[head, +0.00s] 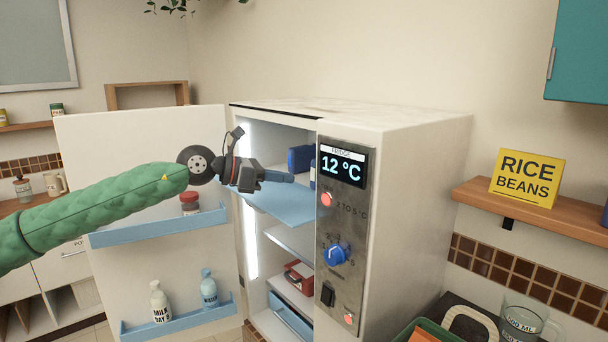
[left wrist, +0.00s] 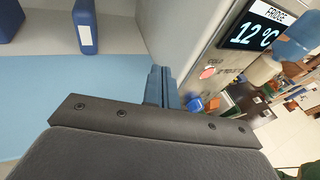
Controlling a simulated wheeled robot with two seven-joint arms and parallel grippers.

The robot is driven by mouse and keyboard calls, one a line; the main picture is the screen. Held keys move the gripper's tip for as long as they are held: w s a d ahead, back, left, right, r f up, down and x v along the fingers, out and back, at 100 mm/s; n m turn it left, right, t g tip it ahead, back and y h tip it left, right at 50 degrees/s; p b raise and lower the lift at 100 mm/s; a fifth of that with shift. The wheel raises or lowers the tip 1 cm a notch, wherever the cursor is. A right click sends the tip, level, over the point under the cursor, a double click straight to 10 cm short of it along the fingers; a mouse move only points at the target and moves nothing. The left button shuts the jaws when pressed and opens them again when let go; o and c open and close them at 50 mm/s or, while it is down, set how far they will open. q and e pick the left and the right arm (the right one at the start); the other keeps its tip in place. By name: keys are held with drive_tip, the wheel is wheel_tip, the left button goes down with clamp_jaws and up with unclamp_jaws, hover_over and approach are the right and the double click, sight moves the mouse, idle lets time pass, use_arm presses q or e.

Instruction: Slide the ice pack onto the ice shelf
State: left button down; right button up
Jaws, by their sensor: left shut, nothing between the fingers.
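A dark blue block (head: 300,158), which looks like the ice pack, stands upright inside the fridge at the back of the top compartment. A second blue piece (head: 313,175) is partly hidden behind the control panel. In the left wrist view a blue piece with a white label (left wrist: 85,30) and a darker blue block (left wrist: 9,20) stand on a pale surface beyond the light blue shelf (left wrist: 75,92). This shelf (head: 290,207) also shows in the head view. My left gripper (head: 287,178) is shut and empty above the shelf, apart from the blue pieces. My right gripper is out of view.
The fridge door (head: 80,180) is swung open to the left, with bottles in its blue racks. The control panel (head: 342,225) edges the opening on the right. Lower shelves hold a red box (head: 299,276). A wooden shelf (head: 540,212) is at the right.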

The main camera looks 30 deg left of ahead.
use_arm(q)
drive_tip(key=a+f+n+t, duration=0.1)
drive_tip(key=f, duration=0.1)
drive_tip(key=a+f+n, duration=0.2)
drive_tip(key=shift+a+t+h, duration=0.1)
drive_tip(key=shift+t+h, duration=0.2)
drive_tip(key=shift+t, duration=0.1)
drive_tip(key=w+a+n+t+y, duration=0.2)
drive_tip(key=a+t, duration=0.1)
drive_tip(key=shift+w+a+f+n+y, duration=0.15)
drive_tip(key=shift+w+a+n+y, duration=0.1)
drive_tip(key=shift+w+n+y, duration=0.15)
drive_tip(key=shift+w+a+m+t+y, duration=0.3)
drive_tip(key=shift+a+t+y, duration=0.2)
drive_tip(key=shift+a+y, duration=0.1)
drive_tip(key=shift+w+a+m, duration=0.1)
drive_tip(key=shift+a+m, duration=0.1)
drive_tip(key=shift+m, duration=0.3)
drive_tip(key=shift+w+d, duration=0.1)
drive_tip(key=shift+w, duration=0.05)
